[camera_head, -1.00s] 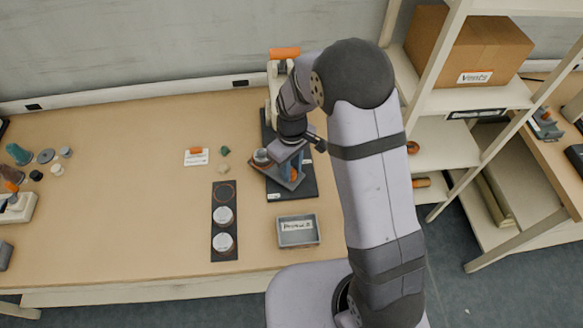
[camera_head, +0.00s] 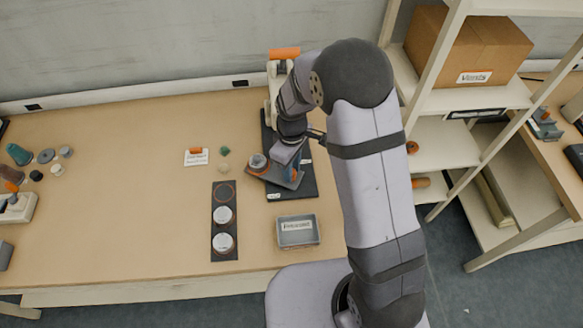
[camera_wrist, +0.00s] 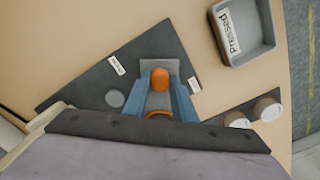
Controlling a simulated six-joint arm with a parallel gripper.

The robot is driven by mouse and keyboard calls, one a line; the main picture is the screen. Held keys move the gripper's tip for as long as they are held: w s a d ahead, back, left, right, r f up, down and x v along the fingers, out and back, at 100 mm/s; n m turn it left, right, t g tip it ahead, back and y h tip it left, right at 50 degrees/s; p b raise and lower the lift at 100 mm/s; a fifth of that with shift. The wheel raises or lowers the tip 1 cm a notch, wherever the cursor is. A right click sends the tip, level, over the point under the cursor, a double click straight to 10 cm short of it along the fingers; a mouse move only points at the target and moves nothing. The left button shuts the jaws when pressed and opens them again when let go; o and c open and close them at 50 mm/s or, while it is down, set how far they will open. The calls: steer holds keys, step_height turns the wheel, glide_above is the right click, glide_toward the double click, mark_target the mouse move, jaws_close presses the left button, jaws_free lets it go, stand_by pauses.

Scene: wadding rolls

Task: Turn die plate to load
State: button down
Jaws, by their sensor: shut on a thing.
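The die plate (camera_head: 288,181) is a grey plate on the dark base of the press at the back right of the bench. Its left end sticks out past the base's left edge and carries a small round cup (camera_head: 257,161). In the wrist view part of the grey plate (camera_wrist: 158,66) shows between my fingers, with an upright orange knob (camera_wrist: 160,80). My gripper (camera_wrist: 168,86) has blue fingers on both sides of this knob and is shut on it. In the head view my wrist hides most of the gripper and the plate's right part.
A grey tray labelled Pressed (camera_head: 298,244) stands in front of the press. Left of it a dark strip (camera_head: 224,227) holds two white-topped pieces and an empty ring. A small card (camera_head: 196,158) and a green lump (camera_head: 224,151) lie nearby. A shelf unit stands right.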

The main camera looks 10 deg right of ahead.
steer(key=shift+w+r, duration=0.1)
steer(key=c, duration=1.5)
jaws_free()
steer(key=shift+o, duration=0.2)
steer(key=shift+r+b, duration=0.85)
steer(key=shift+r, duration=2.8)
